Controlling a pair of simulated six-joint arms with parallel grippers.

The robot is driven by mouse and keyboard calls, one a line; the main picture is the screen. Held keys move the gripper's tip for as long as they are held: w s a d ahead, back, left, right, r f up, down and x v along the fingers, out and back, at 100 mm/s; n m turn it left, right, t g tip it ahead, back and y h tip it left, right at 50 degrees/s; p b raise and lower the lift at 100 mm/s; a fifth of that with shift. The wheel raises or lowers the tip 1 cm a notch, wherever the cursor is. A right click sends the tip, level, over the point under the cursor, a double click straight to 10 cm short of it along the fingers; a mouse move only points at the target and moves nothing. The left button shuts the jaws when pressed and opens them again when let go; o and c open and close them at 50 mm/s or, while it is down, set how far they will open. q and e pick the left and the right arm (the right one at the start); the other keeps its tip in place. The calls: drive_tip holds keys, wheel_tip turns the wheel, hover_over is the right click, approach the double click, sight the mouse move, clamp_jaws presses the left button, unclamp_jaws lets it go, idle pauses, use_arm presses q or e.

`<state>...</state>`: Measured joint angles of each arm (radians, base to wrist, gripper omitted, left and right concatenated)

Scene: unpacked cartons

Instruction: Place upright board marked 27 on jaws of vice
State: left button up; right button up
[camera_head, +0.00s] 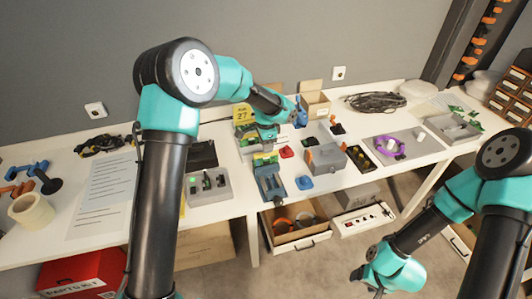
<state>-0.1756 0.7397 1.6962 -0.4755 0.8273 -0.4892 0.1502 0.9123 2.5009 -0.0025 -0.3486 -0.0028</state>
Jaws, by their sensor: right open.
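A blue vice (270,183) stands near the front edge of the table, left of centre. A small green and yellow piece (264,158) shows at the top of the vice, under my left gripper (266,148). I cannot tell whether it is the board, or whether it touches the jaws. A yellow sign reading 27 (242,115) stands upright behind my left gripper. The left fingertips are too small and hidden to show whether they hold anything. My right gripper (364,281) is open and empty, low in front of the table over the floor.
A grey block (208,187) with dark slots is left of the vice. A grey box (326,158) and small blue and red pieces lie to its right. A purple ring (388,148) lies on a tray. Paper sheets (108,185) cover the left side.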

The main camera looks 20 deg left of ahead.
use_arm(q)
wheel_tip(320, 180, up, 6)
drive_tip(key=shift+f, duration=0.15)
